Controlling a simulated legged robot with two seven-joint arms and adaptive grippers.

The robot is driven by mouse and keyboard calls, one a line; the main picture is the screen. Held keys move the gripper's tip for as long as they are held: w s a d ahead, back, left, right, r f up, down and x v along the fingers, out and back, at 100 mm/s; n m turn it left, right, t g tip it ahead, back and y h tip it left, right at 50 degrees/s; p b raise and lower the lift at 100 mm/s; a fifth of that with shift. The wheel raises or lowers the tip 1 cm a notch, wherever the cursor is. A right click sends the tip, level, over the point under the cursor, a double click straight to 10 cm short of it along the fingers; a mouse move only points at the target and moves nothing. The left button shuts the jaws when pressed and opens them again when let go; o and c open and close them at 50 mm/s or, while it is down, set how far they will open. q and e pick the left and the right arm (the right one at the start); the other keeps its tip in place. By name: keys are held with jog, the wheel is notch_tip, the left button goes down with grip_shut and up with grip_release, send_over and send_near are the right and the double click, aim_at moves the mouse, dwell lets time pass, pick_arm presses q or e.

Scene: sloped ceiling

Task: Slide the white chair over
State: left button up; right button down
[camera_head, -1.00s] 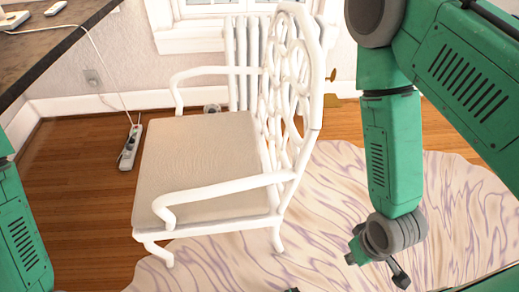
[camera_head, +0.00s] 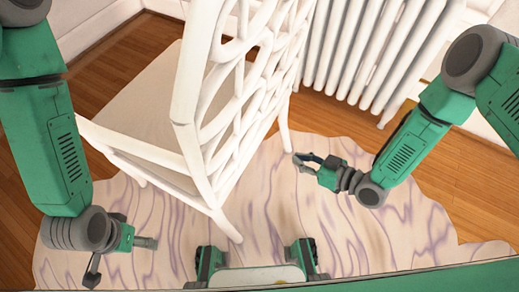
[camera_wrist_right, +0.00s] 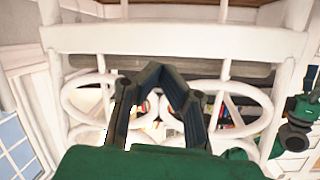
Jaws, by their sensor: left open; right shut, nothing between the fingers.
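The white chair (camera_head: 188,105) stands in the head view with its openwork back toward me and its pale seat (camera_head: 140,95) beyond. Its near back leg rests on the rug. My left gripper (camera_head: 120,262) is open and empty, low at the left, apart from the chair. My right gripper (camera_head: 300,160) is shut and empty, right of the chair back near a rear leg. In the right wrist view, its closed fingers (camera_wrist_right: 160,72) point at white looped openwork (camera_wrist_right: 245,105) below a white rail. I cannot tell whether they touch it.
A white radiator (camera_head: 375,45) stands against the wall beyond the chair. A wavy-patterned rug (camera_head: 340,235) lies under the chair on the wood floor (camera_head: 455,190).

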aim_at(261, 136)
jog(key=w+a+n+y+b, duration=0.1)
jog(key=w+a, duration=0.1)
jog(key=w+a+f+n+y+b, duration=0.1)
jog(key=w+a, duration=0.2)
jog(key=w+a+f+n+y+b, duration=0.1)
jog(key=w+a, duration=0.2)
jog(key=shift+t+y+b, duration=0.3)
jog(key=shift+b, duration=0.1)
pick_arm(q)
notch_tip(261, 136, down, 5)
jog(key=shift+d+f, duration=0.15)
pick_arm(e)
jog(key=shift+w+a, duration=0.2)
jog(key=shift+w, duration=0.05)
